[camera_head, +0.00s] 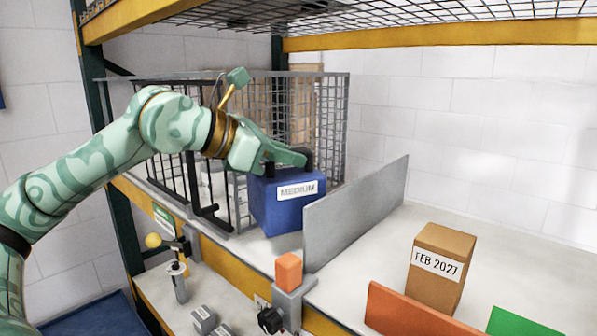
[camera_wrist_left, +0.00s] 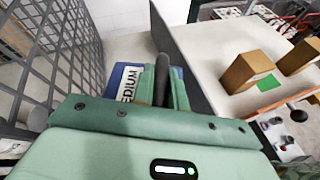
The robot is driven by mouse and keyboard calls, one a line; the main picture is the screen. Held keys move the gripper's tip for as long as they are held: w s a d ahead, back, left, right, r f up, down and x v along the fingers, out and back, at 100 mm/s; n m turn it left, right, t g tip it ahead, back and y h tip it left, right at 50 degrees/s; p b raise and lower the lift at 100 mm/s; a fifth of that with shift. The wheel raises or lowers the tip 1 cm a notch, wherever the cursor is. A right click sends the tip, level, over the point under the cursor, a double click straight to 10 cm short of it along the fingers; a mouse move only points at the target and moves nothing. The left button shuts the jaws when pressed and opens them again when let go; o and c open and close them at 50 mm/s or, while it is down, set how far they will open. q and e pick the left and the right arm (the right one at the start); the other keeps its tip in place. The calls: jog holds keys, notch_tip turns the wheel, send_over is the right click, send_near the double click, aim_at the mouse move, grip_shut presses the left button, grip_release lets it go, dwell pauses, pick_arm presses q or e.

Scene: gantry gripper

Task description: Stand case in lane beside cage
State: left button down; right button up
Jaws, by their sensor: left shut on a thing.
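The blue case (camera_head: 284,212) has a white MEDIUM label and a dark handle on top. It is upright between the cage (camera_head: 333,120) on its left and a grey divider panel (camera_head: 350,215) on its right. My left gripper (camera_head: 300,158) is shut on the handle from above. The wrist view shows the dark handle (camera_wrist_left: 161,80) between the fingers and part of the blue case (camera_wrist_left: 122,78) beside them. I cannot tell whether the case's base touches the shelf. My right gripper is in neither view.
A box marked FEB 2027 (camera_head: 440,270) stands on the shelf right of the divider, behind orange (camera_head: 400,310) and green (camera_head: 515,322) panels. An orange block (camera_head: 288,270) sits at the shelf's front edge. A wire-mesh shelf (camera_head: 400,12) hangs above. Brown boxes stand inside the cage.

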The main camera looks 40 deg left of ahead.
aim_at(295, 184)
pick_arm(q)
jog(key=shift+w+d+f, duration=0.25)
jog(key=shift+w+f, duration=0.35)
jog(key=shift+f, duration=0.05)
notch_tip(295, 184, down, 4)
jog(key=shift+w+a+r, duration=0.1)
jog(key=shift+r, duration=0.1)
jog(key=shift+f, duration=0.2)
jog(key=shift+w, duration=0.1)
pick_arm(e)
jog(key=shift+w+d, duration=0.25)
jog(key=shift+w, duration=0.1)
pick_arm(q)
jog(key=shift+f, duration=0.1)
jog(key=c, duration=1.5)
grip_release()
jog(key=shift+o, duration=0.5)
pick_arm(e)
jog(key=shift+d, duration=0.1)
